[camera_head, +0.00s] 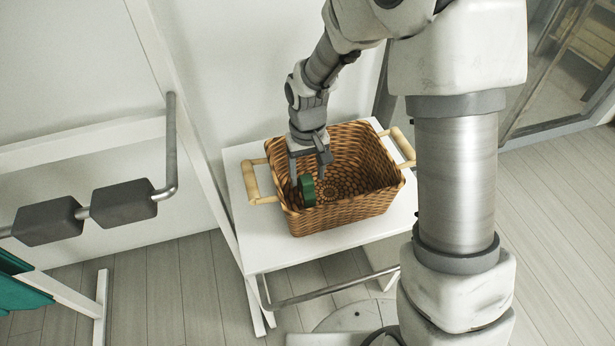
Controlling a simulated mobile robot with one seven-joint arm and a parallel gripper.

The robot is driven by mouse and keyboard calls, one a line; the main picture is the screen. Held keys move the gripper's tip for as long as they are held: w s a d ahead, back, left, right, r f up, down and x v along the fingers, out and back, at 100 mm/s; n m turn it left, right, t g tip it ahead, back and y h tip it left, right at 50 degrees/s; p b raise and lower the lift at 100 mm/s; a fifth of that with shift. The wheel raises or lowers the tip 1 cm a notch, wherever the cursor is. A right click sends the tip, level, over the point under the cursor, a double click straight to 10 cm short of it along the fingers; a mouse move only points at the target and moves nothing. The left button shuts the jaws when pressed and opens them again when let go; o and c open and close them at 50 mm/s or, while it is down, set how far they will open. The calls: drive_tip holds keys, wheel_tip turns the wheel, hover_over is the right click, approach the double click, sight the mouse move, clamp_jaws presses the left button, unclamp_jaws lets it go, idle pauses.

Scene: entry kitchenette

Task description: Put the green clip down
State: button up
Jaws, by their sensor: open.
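The green clip (307,190) is inside the wicker basket (345,215), near its left front side. My gripper (308,176) reaches down into the basket from above and is open. Its fingers are just above and beside the clip. I cannot tell whether a finger still touches the clip or whether the clip rests on the basket floor. The basket's brown woven walls surround the clip, and its front wall may hide the clip's lower edge.
The basket has light wooden handles (251,181) on its left and right sides. It stands on a small white table (266,250). A metal rail with dark grey pads (124,202) is at the left. Bare wooden floor (170,300) lies in front.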

wheel_tip(320, 180, up, 9)
drive_tip(key=p, duration=0.2)
drive_tip(key=s+d+r+m+t, duration=0.1)
drive_tip(key=s+d+r, duration=0.25)
drive_tip(key=r, duration=0.25)
drive_tip(key=s+d+r+m+t, duration=0.1)
drive_tip(key=s+d+r+t, duration=0.2)
drive_tip(key=r, duration=0.4)
drive_tip(key=s+d+r, duration=0.2)
drive_tip(key=s+d, duration=0.1)
drive_tip(key=s, duration=0.2)
drive_tip(key=s+d+r+m+t, duration=0.1)
drive_tip(key=s+d+r, duration=0.1)
drive_tip(key=s, duration=0.4)
drive_tip(key=shift+s+d+r+t, duration=0.25)
drive_tip(key=shift+d+t, duration=0.05)
drive_tip(key=shift+d, duration=0.45)
